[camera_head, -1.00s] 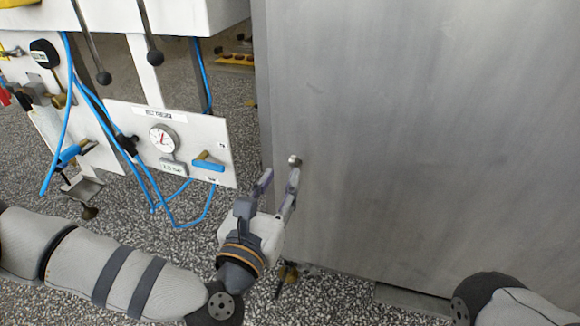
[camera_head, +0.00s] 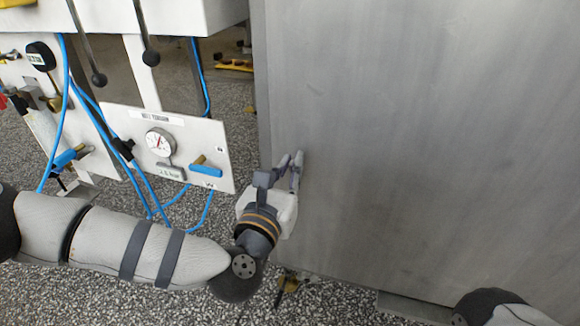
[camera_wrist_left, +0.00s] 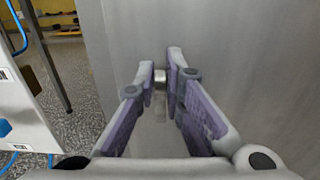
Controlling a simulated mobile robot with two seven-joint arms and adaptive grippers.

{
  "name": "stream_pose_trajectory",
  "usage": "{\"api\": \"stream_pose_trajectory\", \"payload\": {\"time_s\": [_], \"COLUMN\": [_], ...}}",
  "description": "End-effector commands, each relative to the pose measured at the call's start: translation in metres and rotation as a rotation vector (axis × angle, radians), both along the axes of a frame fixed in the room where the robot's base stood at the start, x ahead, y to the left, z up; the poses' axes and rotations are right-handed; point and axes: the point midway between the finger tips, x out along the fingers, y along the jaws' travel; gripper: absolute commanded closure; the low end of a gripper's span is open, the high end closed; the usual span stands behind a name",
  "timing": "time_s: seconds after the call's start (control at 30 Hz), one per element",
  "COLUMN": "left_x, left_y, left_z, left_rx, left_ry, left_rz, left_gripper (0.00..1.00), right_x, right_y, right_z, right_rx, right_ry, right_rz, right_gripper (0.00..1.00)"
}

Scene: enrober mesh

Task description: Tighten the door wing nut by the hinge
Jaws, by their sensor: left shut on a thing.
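The large grey metal door (camera_head: 420,130) fills the right of the head view. The wing nut (camera_wrist_left: 160,80) is a small metal piece near the door's left edge, seen between my fingertips in the left wrist view. My left gripper (camera_head: 295,160) is at the door face, shut on the wing nut; it also shows in the left wrist view (camera_wrist_left: 161,78). The fingers hide most of the nut, and its wings cannot be made out. No hinge can be made out. My right arm shows only in part at the lower right of the head view, its gripper out of frame.
Left of the door is a white panel (camera_head: 130,125) with a round gauge (camera_head: 159,142), a blue-handled valve (camera_head: 206,169) and blue hoses (camera_head: 140,185). Black-knobbed levers (camera_head: 151,57) hang above it. Speckled floor (camera_head: 120,290) lies below.

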Motion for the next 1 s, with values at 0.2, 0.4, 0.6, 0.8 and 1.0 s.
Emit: {"api": "stream_pose_trajectory", "payload": {"time_s": [0.2,0.4,0.6,0.8,1.0], "left_x": [-0.001,-0.002,-0.004,-0.005,-0.007], "left_y": [-0.001,-0.005,-0.010,-0.014,-0.018], "left_z": [0.000,0.000,-0.001,-0.004,-0.007], "left_rx": [0.048,0.170,0.346,0.528,0.709], "left_ry": [-0.015,-0.054,-0.112,-0.170,-0.229], "left_rz": [0.000,0.000,-0.001,0.000,0.000], "left_gripper": [1.00,1.00,1.00,1.00,1.00], "right_x": [0.001,0.002,0.004,0.006,0.008], "right_y": [0.000,0.000,-0.001,-0.001,-0.002], "right_z": [0.002,0.007,0.013,0.019,0.025], "right_rx": [0.000,-0.001,-0.002,-0.003,-0.004], "right_ry": [-0.004,-0.011,-0.021,-0.031,-0.040], "right_rz": [0.000,-0.001,-0.001,-0.002,-0.003], "right_gripper": [0.70,0.70,0.70,0.70,0.70]}}
